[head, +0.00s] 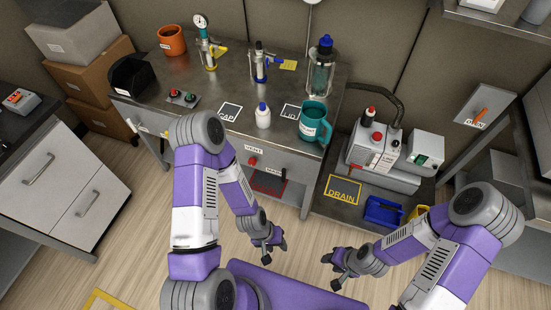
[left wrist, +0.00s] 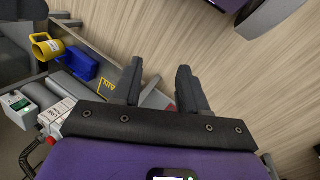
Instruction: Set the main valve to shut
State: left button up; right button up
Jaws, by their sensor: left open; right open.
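The main valve is a grey plate (head: 487,104) on the back wall at the right, with an orange handle (head: 481,112) set at a slant and a label below it. The small lettering is hard to read. My left gripper (head: 273,253) is open and empty over the floor in front of the bench; its two dark fingers also show apart in the left wrist view (left wrist: 160,70). My right gripper (head: 334,268) is open and empty, low in front of the drain platform. Both grippers are far from the valve.
A metal bench (head: 215,95) holds a teal jug (head: 314,122), a white bottle (head: 263,115) and glass apparatus. Right of it, a pump (head: 380,150) and a blue bin (head: 383,211) stand on a low platform (head: 325,207). A shelf (head: 500,22) juts out at upper right.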

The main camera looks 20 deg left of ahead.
aim_at(284, 172)
pick_arm(q)
jog(key=w+d+f+n+t+h, duration=0.25)
jog(key=w+n+h, duration=0.6)
jog(key=n, duration=0.55)
jog(key=w+a+r+n+t+y, duration=0.2)
jog(key=w+a+n+t, duration=1.05)
jog(key=w, duration=0.25)
jog(key=shift+m, duration=0.45)
jog(key=x, duration=0.6)
jog(key=shift+w, duration=0.15)
jog(key=shift+c, duration=0.4)
grip_shut()
